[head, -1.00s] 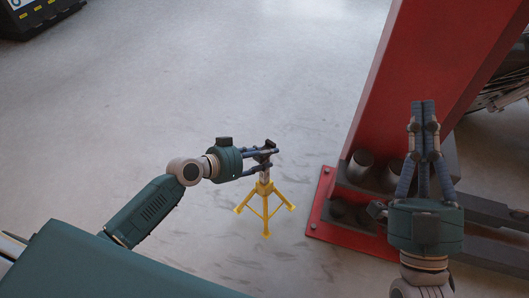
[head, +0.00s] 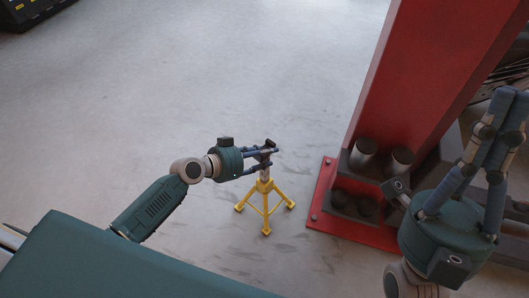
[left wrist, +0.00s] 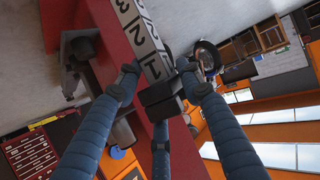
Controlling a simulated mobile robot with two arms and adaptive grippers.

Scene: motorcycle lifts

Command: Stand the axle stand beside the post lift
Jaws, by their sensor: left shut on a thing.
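The axle stand (head: 264,186) has yellow legs, a grey column and a dark top. It is upright, just left of the red post lift (head: 415,85), with a small strip of floor between its feet and the base plate. Its feet appear to be at floor level; I cannot tell if they bear on it. My left gripper (head: 266,156) is shut around its upper part from the left. In the left wrist view the dark top (left wrist: 160,100) is between the blue fingers. My right gripper (head: 511,98) is empty at the right, fingers close together, in front of the lift.
The red base plate (head: 322,215) carries dark cylinders (head: 363,153). Dark lift parts lie behind my right gripper. A wide stretch of grey floor (head: 180,80) is clear to the left and behind the stand. A dark machine (head: 28,12) is at the far upper left.

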